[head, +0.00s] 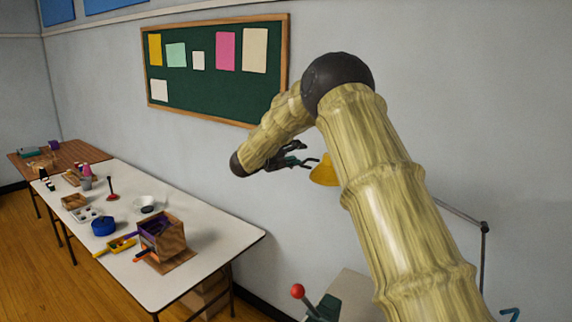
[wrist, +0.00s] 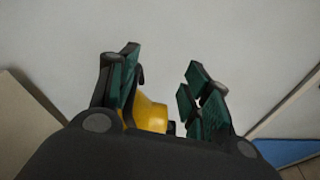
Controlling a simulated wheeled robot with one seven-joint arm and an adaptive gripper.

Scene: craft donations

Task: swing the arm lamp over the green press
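The arm lamp's yellow shade (head: 324,173) hangs in front of the wall in the head view, partly hidden behind my arm. Its thin grey jointed arm (head: 484,240) shows to the right of mine. My gripper (head: 306,160) is at the shade's upper left. In the wrist view my gripper (wrist: 163,78) has its green-padded fingers spread apart. The yellow shade (wrist: 152,114) shows low between them, nearer the left finger; I cannot tell whether they touch. The green press (head: 326,307) is at the bottom, below the lamp, with a red-knobbed lever (head: 297,291); most of it is cut off.
A long white table (head: 215,235) on the left holds a wooden box (head: 163,232), a blue pot (head: 104,226) and other small items. A brown table (head: 28,160) stands behind it. A green board (head: 215,85) hangs on the wall. My arm hides the centre right.

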